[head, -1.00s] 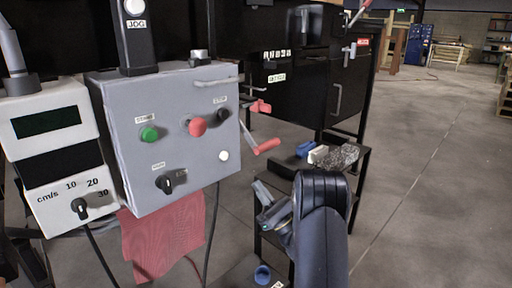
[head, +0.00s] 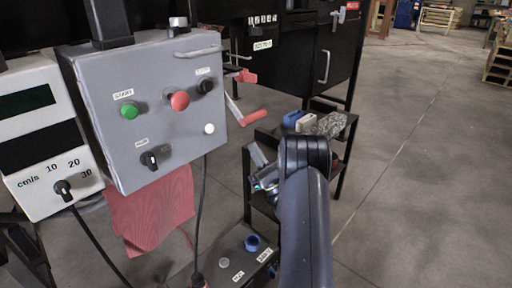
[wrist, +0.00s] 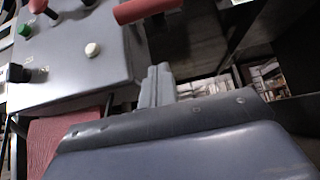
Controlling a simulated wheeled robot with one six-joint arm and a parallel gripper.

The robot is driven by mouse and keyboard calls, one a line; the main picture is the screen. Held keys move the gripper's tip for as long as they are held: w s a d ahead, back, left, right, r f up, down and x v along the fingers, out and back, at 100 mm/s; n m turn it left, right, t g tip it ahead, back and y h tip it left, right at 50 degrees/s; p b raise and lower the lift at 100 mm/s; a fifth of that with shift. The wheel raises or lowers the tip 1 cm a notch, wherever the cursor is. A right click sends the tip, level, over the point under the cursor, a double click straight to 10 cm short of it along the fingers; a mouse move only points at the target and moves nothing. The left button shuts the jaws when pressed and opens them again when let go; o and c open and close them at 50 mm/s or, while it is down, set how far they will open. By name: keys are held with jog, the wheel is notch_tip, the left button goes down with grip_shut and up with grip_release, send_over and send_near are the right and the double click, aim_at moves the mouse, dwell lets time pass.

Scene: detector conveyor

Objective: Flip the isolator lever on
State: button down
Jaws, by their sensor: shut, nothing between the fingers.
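A lever with a red grip (head: 253,117) sticks out from the right side of the grey control box (head: 130,155); I take it for the isolator lever. It slants down to the right. Its red grip also shows at the top of the wrist view (wrist: 145,10). My gripper (head: 260,158) is below the lever in the head view, partly hidden by my arm. In the wrist view my gripper (wrist: 157,85) has its fingers together and empty, pointing up just below the red grip, with a small gap showing.
The box front has a green button (head: 129,110), a red knob (head: 180,100), a black selector (head: 151,157) and a white button (head: 209,129). A red cloth (head: 150,212) hangs below. A shelf with a blue item (head: 292,119) is behind my arm. Open floor lies right.

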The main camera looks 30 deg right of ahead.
notch_tip(320, 180, up, 8)
jog(key=w+p, duration=0.2)
jog(key=p, duration=0.2)
jog(key=shift+a+p, duration=0.35)
jog(key=shift+s+r, duration=0.1)
jog(key=shift+r, duration=0.15)
